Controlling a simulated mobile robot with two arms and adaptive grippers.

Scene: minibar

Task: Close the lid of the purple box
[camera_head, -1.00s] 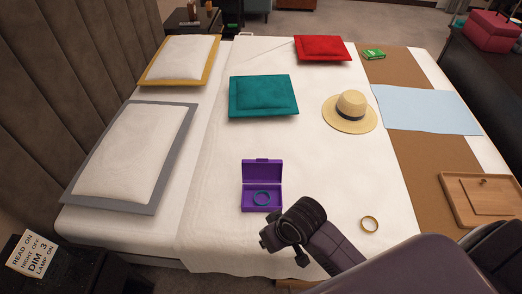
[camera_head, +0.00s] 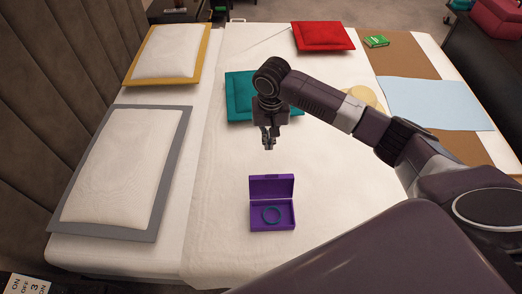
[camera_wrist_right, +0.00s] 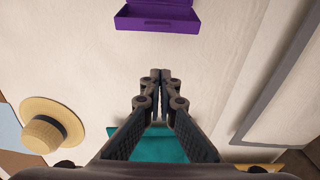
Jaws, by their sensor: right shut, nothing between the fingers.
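The purple box (camera_head: 272,217) sits on the white bed with its lid (camera_head: 272,186) standing open at the far side. My right gripper (camera_head: 268,146) is shut and empty. It hangs above the bed behind the box, on the lid's far side, apart from it. In the right wrist view the shut fingertips (camera_wrist_right: 161,74) point toward the purple box (camera_wrist_right: 158,18), which is partly cut off at the top edge. My left gripper is not in view.
A teal cushion (camera_head: 238,98) lies behind my right gripper, partly hidden by the arm. The straw hat (camera_wrist_right: 46,126) shows in the right wrist view. A grey-edged pillow (camera_head: 120,170) lies left, and a red cushion (camera_head: 323,37) at the back. Bed around the box is clear.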

